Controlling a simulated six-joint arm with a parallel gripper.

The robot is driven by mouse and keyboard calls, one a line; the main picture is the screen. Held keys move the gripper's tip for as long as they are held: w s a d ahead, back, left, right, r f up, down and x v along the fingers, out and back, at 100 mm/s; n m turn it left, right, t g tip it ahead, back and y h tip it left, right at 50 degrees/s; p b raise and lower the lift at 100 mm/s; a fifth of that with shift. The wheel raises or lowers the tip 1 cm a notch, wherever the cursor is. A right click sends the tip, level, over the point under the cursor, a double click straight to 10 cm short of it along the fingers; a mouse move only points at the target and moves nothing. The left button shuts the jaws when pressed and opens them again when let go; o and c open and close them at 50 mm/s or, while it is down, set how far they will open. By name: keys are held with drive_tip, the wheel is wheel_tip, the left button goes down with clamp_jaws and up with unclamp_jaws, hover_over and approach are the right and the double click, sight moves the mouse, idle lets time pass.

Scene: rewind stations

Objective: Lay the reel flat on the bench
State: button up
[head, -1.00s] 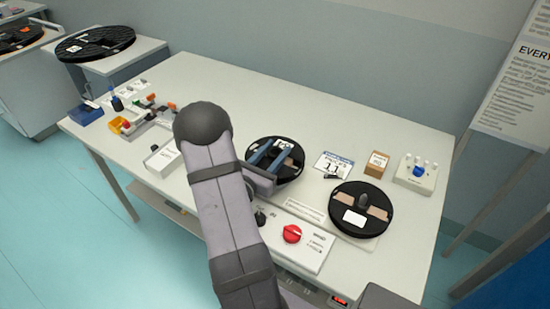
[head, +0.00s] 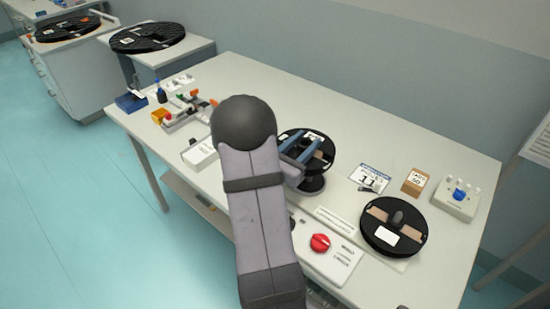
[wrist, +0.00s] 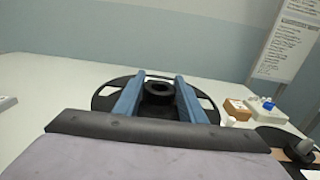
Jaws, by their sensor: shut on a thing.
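A black reel (head: 322,160) with a pale label is in my gripper (head: 303,147), over the middle of the bench (head: 300,100). The two blue fingers are closed on the reel's central hub. In the wrist view the black hub (wrist: 159,93) sits between the blue fingers (wrist: 158,82), with the reel's rim (wrist: 100,100) spreading around it. A dark round stand (head: 313,185) shows just below the reel, and the reel appears raised above it. My arm hides part of the reel and of the stand.
Small parts clutter the left end; the bench's back middle is clear.

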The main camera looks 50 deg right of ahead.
drive_tip(key=w+a+f+n+t+y+b, duration=0.1)
drive_tip(key=w+n+t+b, duration=0.2)
drive_tip(key=w, duration=0.6)
drive_tip(key=w+a+f+n+t+b, duration=0.1)
drive_tip(key=w+a+t+b, duration=0.15)
drive_tip(key=w+b, duration=0.5)
drive_tip(key=shift+t, duration=0.25)
drive_tip(key=shift+w+d+f+p, duration=0.1)
drive_tip(key=shift+w+f+p, duration=0.2)
drive_tip(key=shift+f, duration=1.4)
drive_tip(key=shift+w+d+f+p, duration=0.15)
drive_tip(key=shift+f+p, duration=0.2)
drive_tip(key=shift+f, duration=1.35)
drive_tip(key=shift+w+d+f+p, duration=0.1)
drive_tip(key=shift+w+f+p, duration=0.2)
drive_tip(key=shift+f, duration=1.4)
drive_tip(key=shift+s+f, duration=0.1)
drive_tip(key=shift+f, duration=0.05)
drive_tip(key=o, duration=1.1)
